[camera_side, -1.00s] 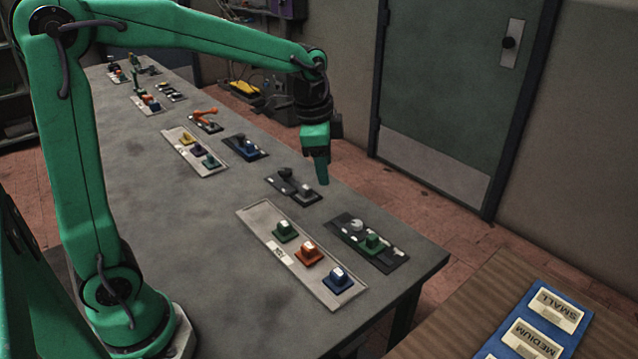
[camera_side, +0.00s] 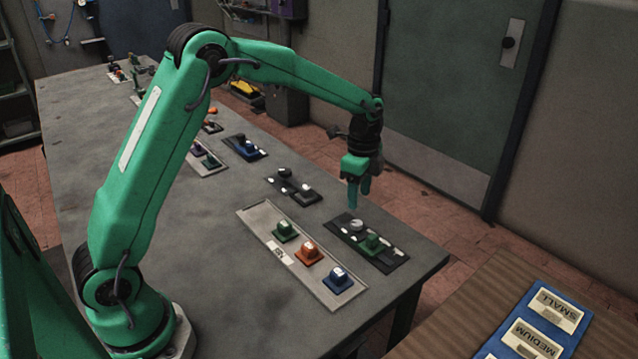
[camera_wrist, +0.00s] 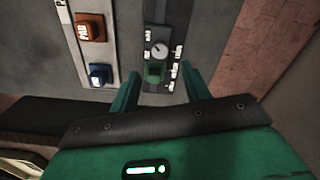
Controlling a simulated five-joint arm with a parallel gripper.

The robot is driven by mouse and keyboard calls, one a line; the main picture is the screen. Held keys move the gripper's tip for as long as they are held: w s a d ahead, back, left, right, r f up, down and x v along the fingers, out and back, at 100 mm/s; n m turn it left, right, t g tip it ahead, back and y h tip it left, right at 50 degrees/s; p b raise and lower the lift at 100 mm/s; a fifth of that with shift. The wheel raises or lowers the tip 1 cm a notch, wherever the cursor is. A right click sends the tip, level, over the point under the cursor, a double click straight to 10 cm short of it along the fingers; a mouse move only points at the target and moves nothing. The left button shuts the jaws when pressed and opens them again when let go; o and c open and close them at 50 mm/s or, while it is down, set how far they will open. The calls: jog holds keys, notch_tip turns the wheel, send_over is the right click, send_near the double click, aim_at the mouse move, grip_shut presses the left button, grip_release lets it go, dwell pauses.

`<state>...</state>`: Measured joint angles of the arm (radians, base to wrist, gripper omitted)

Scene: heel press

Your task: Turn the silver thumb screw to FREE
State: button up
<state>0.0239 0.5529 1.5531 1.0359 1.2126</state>
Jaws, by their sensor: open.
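The silver thumb screw (camera_side: 357,225) sits at the far end of a black plate (camera_side: 384,253) near the table's right corner. It also shows in the wrist view (camera_wrist: 159,50) as a round pale knob with a dark mark on it, with small white labels around it that are too small to read. A green block (camera_side: 373,242) is beside it on the same plate. My gripper (camera_side: 358,193) hangs above the plate's far end, apart from it. In the wrist view my two fingers (camera_wrist: 158,80) are spread, with nothing between them but the view of the plate below.
A pale tray (camera_side: 267,238) with green, orange and blue blocks lies left of the plate. A smaller black plate (camera_side: 293,188) with dark knobs lies behind. A blue board (camera_side: 541,327) with size labels lies on a brown surface to the right. The grey table's front left is bare.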

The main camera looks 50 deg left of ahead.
aim_at(357, 222)
jog(key=shift+f, duration=0.1)
jog(key=shift+f, duration=3.8)
jog(key=c, duration=1)
